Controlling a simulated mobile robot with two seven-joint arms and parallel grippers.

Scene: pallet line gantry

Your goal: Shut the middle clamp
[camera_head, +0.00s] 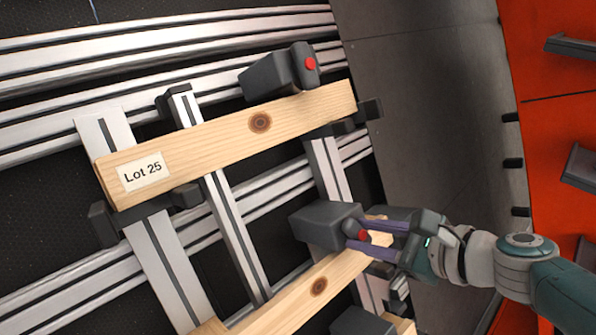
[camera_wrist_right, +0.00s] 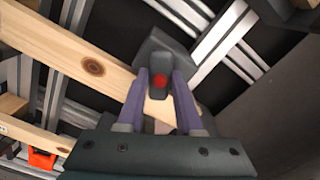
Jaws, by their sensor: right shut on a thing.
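The middle clamp (camera_head: 322,222) is a dark grey block with a red-tipped handle at the edge of a wooden board (camera_head: 290,300). In the wrist view the clamp body (camera_wrist_right: 166,57) lies beyond my fingertips. My right gripper (camera_head: 355,236) comes in from the right. Its two purple fingers are shut on the clamp's handle, one on each side of the red tip (camera_wrist_right: 160,82). The fingers hide part of the handle. I cannot tell whether the clamp presses on the board. My left gripper is not in view.
Another board (camera_head: 215,140) labelled Lot 25 lies higher up, with a similar red-tipped clamp (camera_head: 272,78) behind it. Part of a third clamp (camera_head: 360,321) shows at the bottom edge. Aluminium rails (camera_head: 235,235) run beneath. Grey floor (camera_head: 430,90) and an orange panel (camera_head: 555,120) are at right.

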